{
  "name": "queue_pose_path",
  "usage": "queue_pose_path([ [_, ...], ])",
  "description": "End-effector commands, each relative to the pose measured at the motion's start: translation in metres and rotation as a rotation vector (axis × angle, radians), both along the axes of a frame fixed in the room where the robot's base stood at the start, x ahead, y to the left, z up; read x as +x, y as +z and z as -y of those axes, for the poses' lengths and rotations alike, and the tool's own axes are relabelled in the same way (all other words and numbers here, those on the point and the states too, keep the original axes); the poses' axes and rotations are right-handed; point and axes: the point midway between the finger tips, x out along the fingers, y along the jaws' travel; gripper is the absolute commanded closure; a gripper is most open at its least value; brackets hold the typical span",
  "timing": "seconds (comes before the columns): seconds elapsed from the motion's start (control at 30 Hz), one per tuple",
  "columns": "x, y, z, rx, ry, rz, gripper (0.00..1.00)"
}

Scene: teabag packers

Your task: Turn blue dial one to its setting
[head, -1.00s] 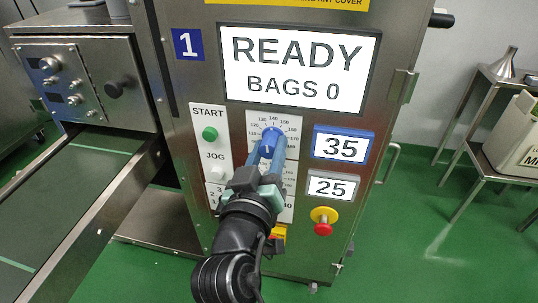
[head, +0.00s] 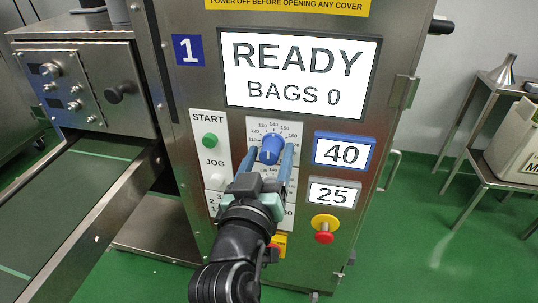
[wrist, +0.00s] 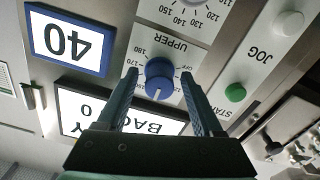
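The blue dial (head: 270,150) sits on the front panel of machine 1, below the big screen. Its scale plate is marked UPPER in the wrist view, where the dial (wrist: 159,78) shows a white pointer line. The blue-framed display (head: 343,152) to its right reads 40; it also shows upside down in the wrist view (wrist: 68,41). My gripper (head: 268,158) is open, with one finger on each side of the dial. In the wrist view the fingers (wrist: 160,85) stand clear of the dial with gaps on both sides.
The big screen (head: 299,72) reads READY, BAGS 0. A grey-framed display (head: 332,193) reads 25. A green START button (head: 210,141) and white JOG button (head: 217,180) are left of the dial. A red stop button (head: 324,237) on yellow is at lower right.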

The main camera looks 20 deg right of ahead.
Motion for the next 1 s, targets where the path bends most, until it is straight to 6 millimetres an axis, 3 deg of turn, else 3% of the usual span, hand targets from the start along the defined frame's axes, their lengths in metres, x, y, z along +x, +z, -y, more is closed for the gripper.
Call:
queue_pose_path([
  [0.43, -0.009, 0.001, -0.007, -0.002, 0.001, -0.001, 0.3],
  [1.0, -0.095, 0.0, -0.065, -0.001, 0.003, -0.002, 0.3],
])
